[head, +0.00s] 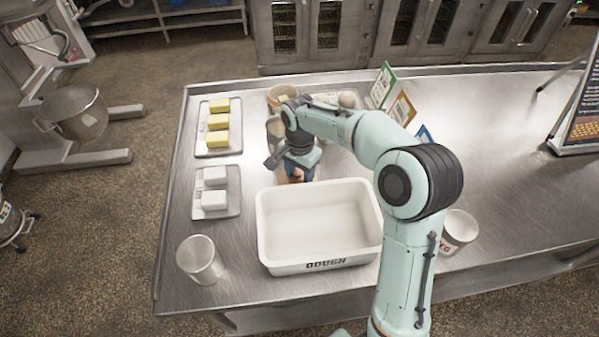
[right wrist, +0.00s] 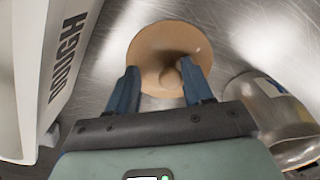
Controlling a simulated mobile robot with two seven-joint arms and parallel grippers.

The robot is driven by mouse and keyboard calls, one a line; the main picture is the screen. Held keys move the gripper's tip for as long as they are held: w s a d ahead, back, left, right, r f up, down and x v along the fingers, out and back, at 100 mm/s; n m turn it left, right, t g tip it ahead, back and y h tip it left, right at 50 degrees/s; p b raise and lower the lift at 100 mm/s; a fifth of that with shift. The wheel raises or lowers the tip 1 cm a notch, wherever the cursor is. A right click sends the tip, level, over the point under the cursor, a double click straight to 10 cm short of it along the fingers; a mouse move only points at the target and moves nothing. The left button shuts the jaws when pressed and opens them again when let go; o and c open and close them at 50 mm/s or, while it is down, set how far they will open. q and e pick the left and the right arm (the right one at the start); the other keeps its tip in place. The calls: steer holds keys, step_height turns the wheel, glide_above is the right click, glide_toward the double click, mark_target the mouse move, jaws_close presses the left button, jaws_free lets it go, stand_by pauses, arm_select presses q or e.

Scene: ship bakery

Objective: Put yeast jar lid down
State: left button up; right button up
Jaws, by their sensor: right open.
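The yeast jar lid (right wrist: 150,50) is a round tan disc with a small knob. In the right wrist view it appears to lie flat on the steel table. A small part of it shows in the head view (head: 294,178), below my gripper. My right gripper (right wrist: 161,68) is open, its two blue fingers reaching over the lid on either side of the knob. It also shows in the head view (head: 298,168), behind the dough tub. My left gripper is out of view.
The white dough tub (head: 262,228) stands just in front of my right gripper. Trays with butter (head: 232,149) and white blocks (head: 234,190) lie at left. An empty metal cup (head: 201,262) stands front left. Coloured cards (head: 382,84) stand behind my arm.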

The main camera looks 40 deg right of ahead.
mark_target(299, 175)
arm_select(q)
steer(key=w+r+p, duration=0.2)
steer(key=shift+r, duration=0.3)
arm_select(e)
step_height(299, 175, up, 12)
steer(key=shift+r, duration=0.15)
stand_by(0.4)
